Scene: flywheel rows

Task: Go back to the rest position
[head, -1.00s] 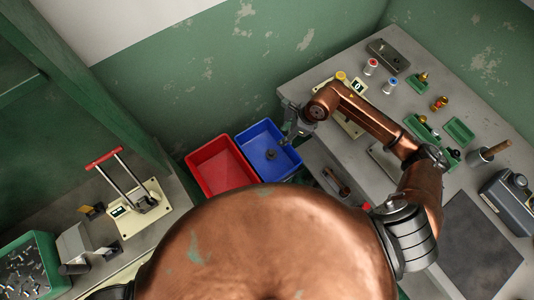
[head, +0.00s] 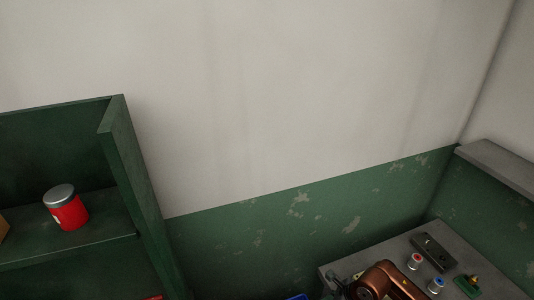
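My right arm (head: 392,278), copper-coloured, shows at the bottom edge right of centre, in front of the right-hand bench. Part of my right gripper (head: 339,284) shows as grey metal at the bench's left corner. Its fingertips are not clear, so I cannot tell if it is open or shut. My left arm and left gripper are out of view.
The grey bench (head: 400,245) holds a dark metal plate (head: 434,249), a red-topped spool (head: 415,262), a blue-topped spool (head: 436,286) and a green holder (head: 467,287). A green shelf (head: 125,150) at left holds a red can (head: 67,210). A blue bin edge (head: 297,297) barely shows.

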